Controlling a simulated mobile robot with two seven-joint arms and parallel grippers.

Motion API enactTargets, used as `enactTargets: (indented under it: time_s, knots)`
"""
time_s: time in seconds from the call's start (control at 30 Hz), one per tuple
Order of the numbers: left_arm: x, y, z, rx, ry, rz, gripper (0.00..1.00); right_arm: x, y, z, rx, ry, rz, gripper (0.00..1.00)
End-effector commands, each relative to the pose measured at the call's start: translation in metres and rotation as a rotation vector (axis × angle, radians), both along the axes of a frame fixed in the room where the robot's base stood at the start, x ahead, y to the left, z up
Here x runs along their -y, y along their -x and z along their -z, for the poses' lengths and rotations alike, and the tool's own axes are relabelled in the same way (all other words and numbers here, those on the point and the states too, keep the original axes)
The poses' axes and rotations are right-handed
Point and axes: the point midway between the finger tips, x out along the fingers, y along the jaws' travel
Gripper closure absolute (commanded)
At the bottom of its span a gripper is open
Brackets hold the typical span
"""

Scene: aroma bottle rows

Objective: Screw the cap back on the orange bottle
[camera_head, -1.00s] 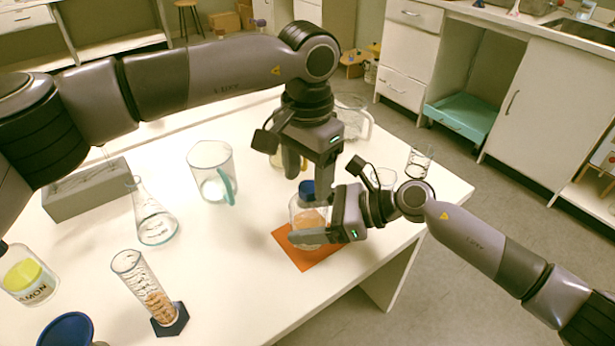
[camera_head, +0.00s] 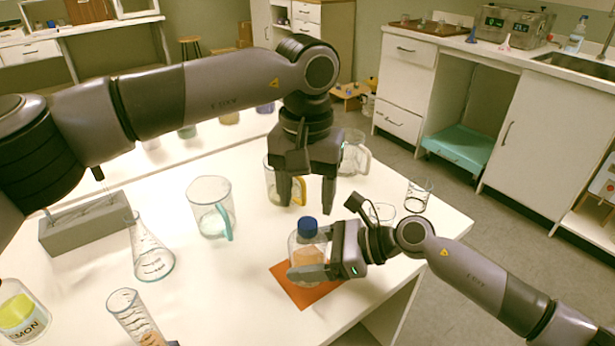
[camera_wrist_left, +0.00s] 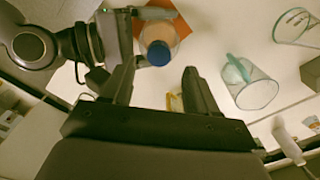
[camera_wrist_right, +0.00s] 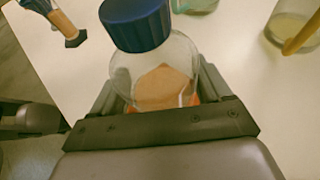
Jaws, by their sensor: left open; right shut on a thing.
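The orange bottle (camera_head: 308,258) is clear glass with orange contents and stands upright at the orange mat (camera_head: 304,298). Its blue cap (camera_head: 307,226) sits on top of the neck; it also shows in the left wrist view (camera_wrist_left: 158,53) and right wrist view (camera_wrist_right: 135,22). I cannot tell how tight the cap is. My right gripper (camera_head: 312,264) is shut around the bottle's body from the right. My left gripper (camera_head: 306,206) points down above the cap, open and empty, its two fingers apart. The cap shows beyond the fingertips in the left wrist view.
A beaker with a teal handle (camera_head: 211,208) stands left of the bottle. A yellow-handled beaker (camera_head: 272,185) and a clear jug (camera_head: 354,155) stand behind. A flask (camera_head: 150,262), a cylinder (camera_head: 130,312) and a lemon jar (camera_head: 22,312) are at left. The table's right edge is near.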

Motion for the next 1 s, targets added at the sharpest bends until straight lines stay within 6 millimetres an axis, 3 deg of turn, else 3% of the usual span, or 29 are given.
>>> enactTargets:
  time_s: [1.0]
  knots:
    - [0.0007, -0.0007, -0.0108, 0.001, -0.001, -1.668, 0.41, -0.0003, -0.0002, -0.0011, 0.002, -0.002, 0.001, 1.0]
